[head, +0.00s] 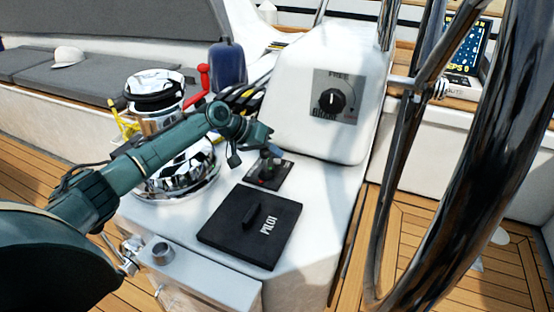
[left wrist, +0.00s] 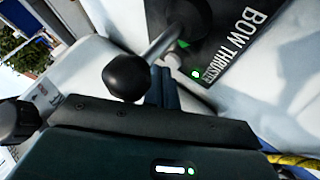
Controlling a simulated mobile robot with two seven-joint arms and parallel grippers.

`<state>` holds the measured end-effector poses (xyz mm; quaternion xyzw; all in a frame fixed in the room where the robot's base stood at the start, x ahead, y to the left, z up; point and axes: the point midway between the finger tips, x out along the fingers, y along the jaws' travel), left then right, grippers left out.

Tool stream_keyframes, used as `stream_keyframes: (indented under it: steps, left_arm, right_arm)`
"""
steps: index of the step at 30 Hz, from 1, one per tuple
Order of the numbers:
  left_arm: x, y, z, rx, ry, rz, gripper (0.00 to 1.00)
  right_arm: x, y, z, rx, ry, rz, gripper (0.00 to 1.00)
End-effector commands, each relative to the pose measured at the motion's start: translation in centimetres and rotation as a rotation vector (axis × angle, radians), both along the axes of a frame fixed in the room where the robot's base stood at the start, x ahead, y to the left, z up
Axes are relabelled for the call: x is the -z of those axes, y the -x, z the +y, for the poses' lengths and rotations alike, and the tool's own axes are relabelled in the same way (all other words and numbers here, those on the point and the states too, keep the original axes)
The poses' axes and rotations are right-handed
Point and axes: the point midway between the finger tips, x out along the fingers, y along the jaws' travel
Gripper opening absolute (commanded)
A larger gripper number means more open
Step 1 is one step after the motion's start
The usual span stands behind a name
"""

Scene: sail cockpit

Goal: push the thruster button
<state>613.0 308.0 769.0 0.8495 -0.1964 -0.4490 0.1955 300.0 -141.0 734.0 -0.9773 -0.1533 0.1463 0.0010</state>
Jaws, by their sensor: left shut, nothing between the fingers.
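The bow thruster panel (head: 285,177) is a small dark plate on the white console, with a red spot (head: 262,183) at its near side. In the left wrist view the panel (left wrist: 232,48) carries the words BOW THRUSTER, a small lit green-white button (left wrist: 195,74) and a lever with a black ball knob (left wrist: 127,77). My left gripper (head: 268,146) is shut and empty, just above the panel's far end. Its fingers (left wrist: 164,88) show beside the ball knob, near the button; I cannot tell whether they touch anything. My right gripper is not in view.
A black PILOT cover (head: 250,226) lies nearer on the console. A chrome winch (head: 175,175) stands left of the panel, with a red handle (head: 203,82) behind. A raised white pod with a rotary knob (head: 332,100) is behind right. The steering wheel (head: 500,150) fills the right.

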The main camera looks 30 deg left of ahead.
Motion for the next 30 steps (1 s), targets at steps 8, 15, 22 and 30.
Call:
stream_keyframes:
  steps: [8, 15, 22, 30]
  left_arm:
    - [1.8, 0.6, -0.2, 0.009, -0.013, 0.028, 0.00]
    - [1.9, 0.6, -0.2, 0.010, -0.014, 0.028, 0.00]
    - [1.8, 0.6, -0.2, 0.011, -0.014, 0.029, 0.00]
    - [0.8, 0.8, -0.4, 0.012, -0.013, 0.028, 0.00]
  right_arm:
    - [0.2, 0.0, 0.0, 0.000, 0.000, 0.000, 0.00]
    - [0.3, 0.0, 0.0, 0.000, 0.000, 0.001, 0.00]
    - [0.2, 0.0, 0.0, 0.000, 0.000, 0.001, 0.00]
    - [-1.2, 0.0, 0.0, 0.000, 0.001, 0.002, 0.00]
